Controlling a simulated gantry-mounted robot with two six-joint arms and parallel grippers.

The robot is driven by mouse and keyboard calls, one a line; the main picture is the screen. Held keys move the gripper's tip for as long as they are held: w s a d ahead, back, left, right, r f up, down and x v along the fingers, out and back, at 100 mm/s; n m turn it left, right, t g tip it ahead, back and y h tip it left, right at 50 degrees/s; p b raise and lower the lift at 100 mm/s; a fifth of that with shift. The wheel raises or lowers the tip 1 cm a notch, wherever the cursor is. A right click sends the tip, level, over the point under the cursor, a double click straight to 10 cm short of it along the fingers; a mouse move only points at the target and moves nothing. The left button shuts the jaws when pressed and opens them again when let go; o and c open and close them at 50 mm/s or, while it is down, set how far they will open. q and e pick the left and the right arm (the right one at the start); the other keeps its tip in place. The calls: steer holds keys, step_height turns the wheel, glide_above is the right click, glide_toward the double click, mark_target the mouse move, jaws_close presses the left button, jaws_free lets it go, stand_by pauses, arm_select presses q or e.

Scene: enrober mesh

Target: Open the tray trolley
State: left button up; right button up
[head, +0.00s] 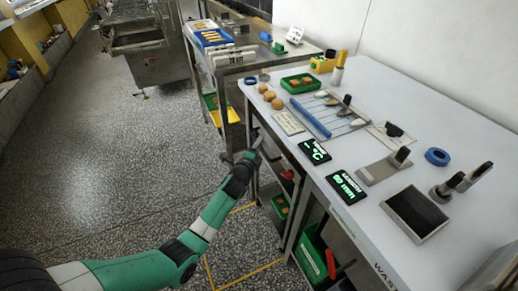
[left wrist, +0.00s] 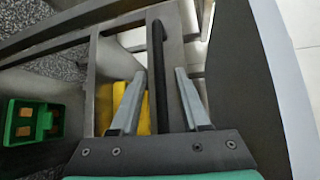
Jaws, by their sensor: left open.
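My left gripper (head: 261,138) is at the front left edge of the white table, beside a grey metal frame that I take to be the tray trolley (head: 295,215). In the left wrist view, my left gripper (left wrist: 161,73) is open. Its two grey fingers stand on either side of a black upright bar (left wrist: 157,45) that looks like a handle on the grey frame (left wrist: 183,30). I cannot tell whether either finger touches the bar. The arm hides part of the frame in the head view. My right gripper is not in view.
The white table (head: 460,120) holds several tools, green displays (head: 347,186) and a blue ring (head: 437,156). Green crates (head: 314,252) stand below it. A green tray with brown pieces (left wrist: 35,121) shows in the left wrist view. The speckled floor (head: 130,150) at left is clear.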

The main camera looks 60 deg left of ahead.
arm_select(q)
jaws_close()
stand_by(1.4)
